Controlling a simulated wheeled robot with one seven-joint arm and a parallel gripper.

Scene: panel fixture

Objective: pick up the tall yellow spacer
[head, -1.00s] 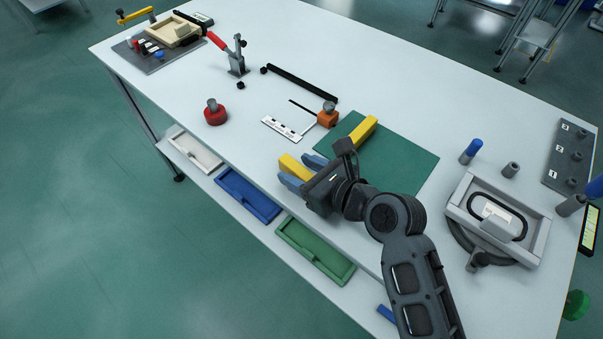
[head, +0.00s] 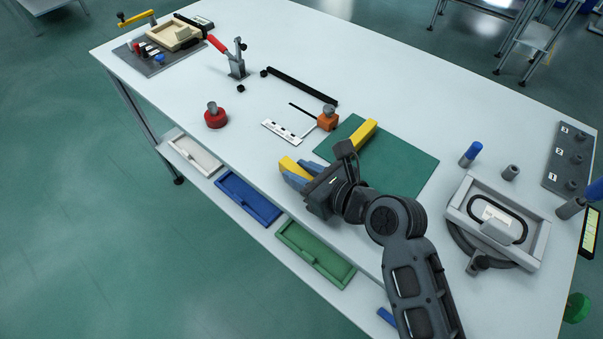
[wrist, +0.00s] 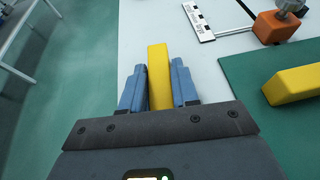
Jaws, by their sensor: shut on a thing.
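A yellow spacer (head: 288,163) is held between the blue fingers of my gripper (head: 298,172) near the table's front edge. In the wrist view the same yellow spacer (wrist: 159,72) stands between the two fingertips of my gripper (wrist: 158,68), with a finger against each side, and its end reaches past them. Its lower part is hidden by the gripper body. I cannot tell whether it touches the table. A second yellow block (head: 366,130) lies at the far edge of the green mat (head: 405,165); it shows at the right in the wrist view (wrist: 293,85).
An orange block with a knob (head: 327,119) and a white marked strip (head: 281,131) lie beyond my gripper. A grey tray fixture (head: 497,220) and a blue-topped peg (head: 470,153) stand to the right. Green (head: 318,262) and blue (head: 248,197) bins sit below the table edge.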

